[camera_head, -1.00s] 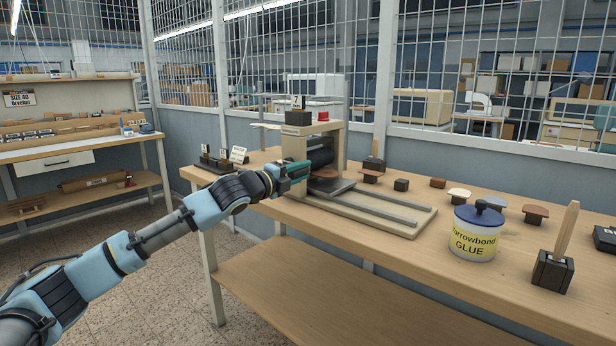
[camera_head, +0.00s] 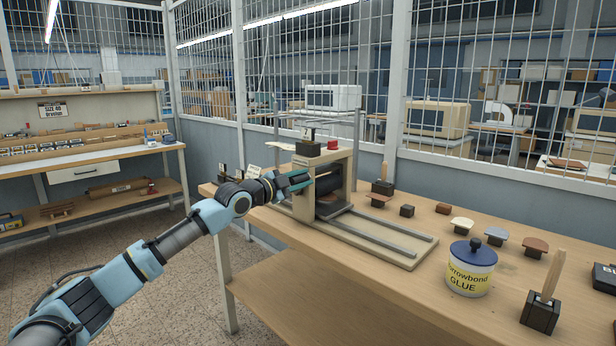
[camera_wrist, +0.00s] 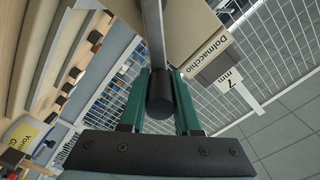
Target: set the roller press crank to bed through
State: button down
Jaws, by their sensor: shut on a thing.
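The roller press (camera_head: 330,195) stands on the bench, a wooden frame with a dark roller and two rails running toward the front right. My gripper (camera_head: 306,182) is at the near left side of its frame. In the wrist view my gripper's green fingers (camera_wrist: 160,105) are shut around the dark round crank handle (camera_wrist: 160,98). A grey crank bar (camera_wrist: 153,35) runs from the handle up the picture. In the head view the crank is mostly hidden by my gripper. A label reading "Dolmacchio" (camera_wrist: 207,55) is on the press frame in the wrist view.
A glue tin (camera_head: 470,268), a block with an upright wooden handle (camera_head: 541,312) and several small stamps stand on the bench right of the press. A red knob (camera_head: 333,145) tops the press. A wire mesh screen (camera_head: 290,90) rises behind. The bench front is clear.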

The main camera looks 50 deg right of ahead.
jog(key=shift+w+r+n+p, duration=0.25)
jog(key=shift+n+p, duration=0.1)
jog(key=shift+n, duration=0.15)
jog(key=c, duration=0.6)
grip_release()
jog(key=shift+f, duration=0.1)
jog(key=shift+w+a+b, duration=0.15)
jog(key=shift+a+b, duration=0.7)
jog(key=shift+a, duration=1.85)
jog(key=shift+w+a+b, duration=0.15)
jog(key=shift+a+b, duration=0.65)
jog(key=shift+a, duration=1.85)
